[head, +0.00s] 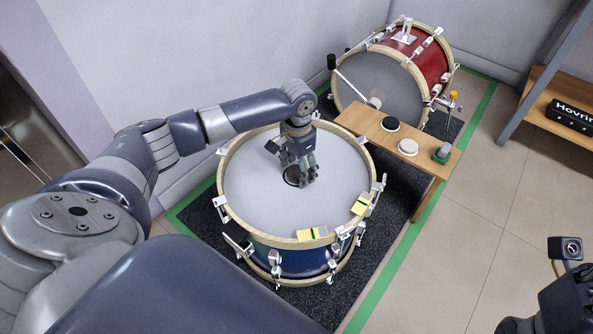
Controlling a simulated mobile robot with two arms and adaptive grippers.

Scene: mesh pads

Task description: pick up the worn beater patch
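A dark round patch (291,176), which looks like the worn beater patch, lies on the grey head of the blue drum (250,195). My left gripper (302,180) points down right over it, its fingers at the patch and hiding its right part. I cannot tell whether the fingers touch or grip it. The gap between the fingers is too small to read. A dark part of my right arm shows at the lower right corner; its fingers cannot be made out.
A red drum (428,60) with a beater stands behind.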

